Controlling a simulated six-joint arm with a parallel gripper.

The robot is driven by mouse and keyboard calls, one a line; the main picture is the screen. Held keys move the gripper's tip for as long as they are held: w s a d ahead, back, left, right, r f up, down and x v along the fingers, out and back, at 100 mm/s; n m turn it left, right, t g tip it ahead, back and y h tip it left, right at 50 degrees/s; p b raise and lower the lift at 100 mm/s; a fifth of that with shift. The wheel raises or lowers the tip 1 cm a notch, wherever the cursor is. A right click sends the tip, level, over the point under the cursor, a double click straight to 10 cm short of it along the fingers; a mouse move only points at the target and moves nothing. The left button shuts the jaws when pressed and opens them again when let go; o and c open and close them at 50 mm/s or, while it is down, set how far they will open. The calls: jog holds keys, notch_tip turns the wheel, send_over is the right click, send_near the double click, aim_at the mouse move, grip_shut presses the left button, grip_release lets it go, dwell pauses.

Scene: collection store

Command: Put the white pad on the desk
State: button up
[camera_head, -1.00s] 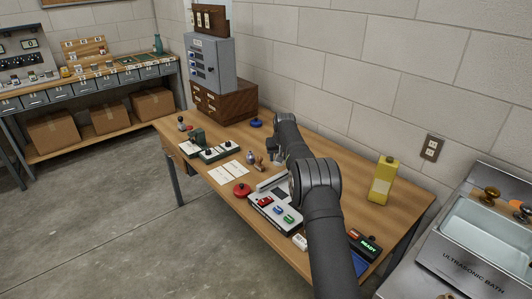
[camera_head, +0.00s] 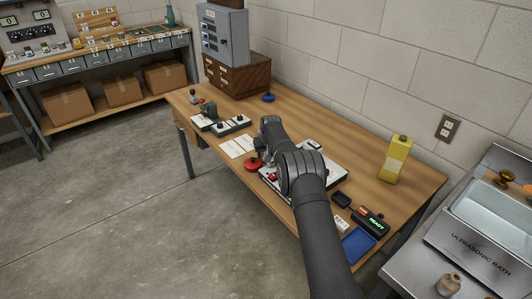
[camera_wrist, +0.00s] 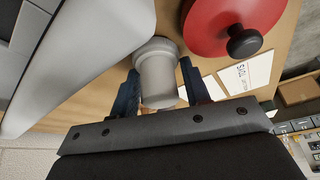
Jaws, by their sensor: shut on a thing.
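My gripper (camera_wrist: 160,72) is shut on a white-grey stepped cylinder (camera_wrist: 157,65) with a wider collar at its far end. One dark blue finger is on each side of it. I cannot tell for sure whether this is the white pad. In the head view my arm reaches over the wooden desk (camera_head: 370,178), and my wrist hides the held piece. A red disc with a black knob (camera_wrist: 222,20) lies close by on the desk, and it also shows in the head view (camera_head: 253,164). Whether the held piece touches the desk is not clear.
A white panel device (camera_head: 333,176) lies partly under my arm. Paper cards (camera_head: 238,147), a green-topped device (camera_head: 232,124) and a blue disc (camera_head: 268,97) stand farther back. A yellow bottle (camera_head: 395,162), a READY display (camera_head: 369,219) and a blue mat (camera_head: 358,245) are right. Clear wood lies along the wall.

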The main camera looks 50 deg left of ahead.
jog(key=shift+f, duration=0.2)
jog(key=o, duration=0.9)
jog(key=shift+o, duration=0.2)
jog(key=shift+r, duration=0.1)
jog(key=v, duration=1.2)
jog(key=x, duration=1.2)
